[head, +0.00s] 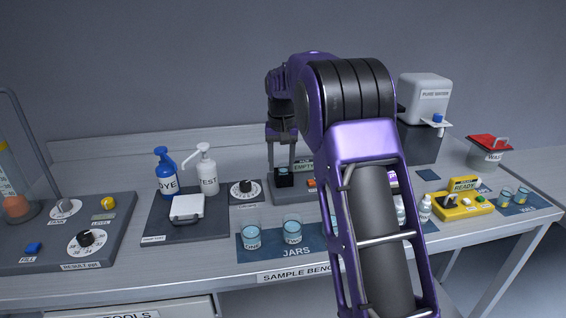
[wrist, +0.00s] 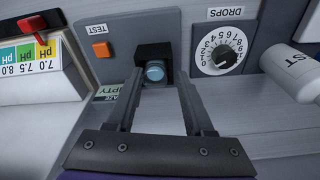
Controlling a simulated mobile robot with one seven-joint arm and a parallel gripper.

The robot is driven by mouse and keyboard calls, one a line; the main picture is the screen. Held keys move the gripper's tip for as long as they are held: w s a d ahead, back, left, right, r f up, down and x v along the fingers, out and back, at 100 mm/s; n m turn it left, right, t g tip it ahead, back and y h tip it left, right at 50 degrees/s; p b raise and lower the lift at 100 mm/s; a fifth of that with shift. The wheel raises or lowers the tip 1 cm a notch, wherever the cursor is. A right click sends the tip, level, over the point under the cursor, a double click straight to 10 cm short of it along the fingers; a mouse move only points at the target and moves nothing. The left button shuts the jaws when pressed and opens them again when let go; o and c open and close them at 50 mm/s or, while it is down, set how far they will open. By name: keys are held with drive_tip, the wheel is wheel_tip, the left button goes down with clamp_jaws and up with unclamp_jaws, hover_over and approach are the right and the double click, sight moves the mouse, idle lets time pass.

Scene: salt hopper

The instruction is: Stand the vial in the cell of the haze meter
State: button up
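The haze meter (wrist: 112,20) is a grey panel with an orange TEST button (wrist: 100,49) and a sign reading EMPTY. Its cell is a small black block (wrist: 154,51), also visible in the head view (head: 284,181). The vial (wrist: 155,71) shows as a round, pale blue shape at the cell in the wrist view; it looks upright in it, but its lower part is hidden. My gripper (wrist: 158,78) is open around the vial, a finger on each side with gaps. In the head view my gripper (head: 281,160) points down just above the cell.
A DROPS dial (wrist: 220,50) and a white TEST bottle (wrist: 292,66) stand close to the right in the wrist view. Jars (head: 251,237) stand at the bench front. A yellow READY device (head: 462,205) and water dispenser (head: 424,97) are at right.

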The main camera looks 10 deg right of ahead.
sight(284, 186)
drive_tip(key=shift+s+d+f, duration=0.25)
drive_tip(key=shift+d+f, duration=0.25)
drive_tip(key=shift+f, duration=0.25)
drive_tip(key=shift+r, duration=0.4)
wheel_tip(284, 186, up, 13)
drive_tip(key=s+p, duration=0.1)
drive_tip(key=p, duration=0.1)
drive_tip(key=shift+a+p, duration=0.3)
